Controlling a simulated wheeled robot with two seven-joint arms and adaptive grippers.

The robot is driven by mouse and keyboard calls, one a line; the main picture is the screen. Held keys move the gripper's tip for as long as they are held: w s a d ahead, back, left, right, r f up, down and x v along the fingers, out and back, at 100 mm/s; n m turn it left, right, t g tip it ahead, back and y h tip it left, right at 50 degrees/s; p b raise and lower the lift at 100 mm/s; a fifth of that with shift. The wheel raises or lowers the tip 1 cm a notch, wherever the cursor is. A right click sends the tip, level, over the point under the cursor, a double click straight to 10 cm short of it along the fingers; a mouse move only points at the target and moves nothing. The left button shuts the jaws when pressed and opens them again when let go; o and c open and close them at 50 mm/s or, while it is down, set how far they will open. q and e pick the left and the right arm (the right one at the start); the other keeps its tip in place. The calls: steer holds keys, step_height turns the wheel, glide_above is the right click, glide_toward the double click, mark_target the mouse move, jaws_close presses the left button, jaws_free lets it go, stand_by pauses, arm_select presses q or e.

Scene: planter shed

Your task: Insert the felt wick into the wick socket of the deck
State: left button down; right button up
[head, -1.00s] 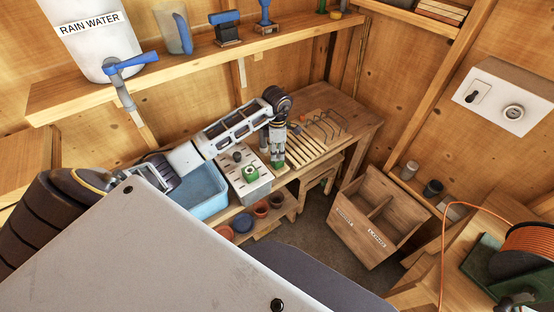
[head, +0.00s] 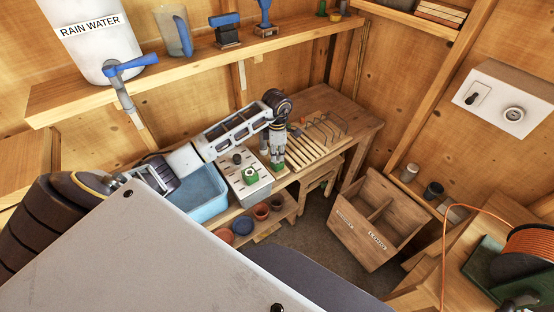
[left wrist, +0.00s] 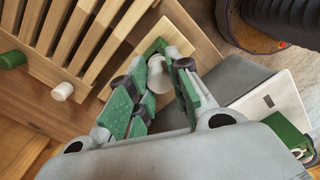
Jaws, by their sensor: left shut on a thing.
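My left gripper (head: 277,162) hangs just right of the deck, over the bench beside the slatted rack. In the left wrist view its green-padded fingers (left wrist: 158,94) are shut on a pale, rounded piece (left wrist: 158,76), which looks like the felt wick. Most of the wick is hidden by the fingers. The deck (head: 234,172) is a pale slotted plate on a box left of the gripper. It also shows at the right of the left wrist view (left wrist: 284,92). A green round fitting (head: 250,174) sits on it, with a dark knob (head: 237,158) behind. I cannot tell which is the wick socket.
A blue tub (head: 204,196) stands left of the deck. The slatted rack (head: 308,150) and a wire rack (head: 328,125) are to the right. Small pots (head: 261,211) sit on the lower shelf. A wooden two-part bin (head: 376,218) stands on the floor.

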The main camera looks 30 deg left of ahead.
arm_select(q)
steer(key=shift+r+p, duration=1.9)
steer(key=shift+r, duration=1.65)
arm_select(e)
step_height(320, 180, up, 4)
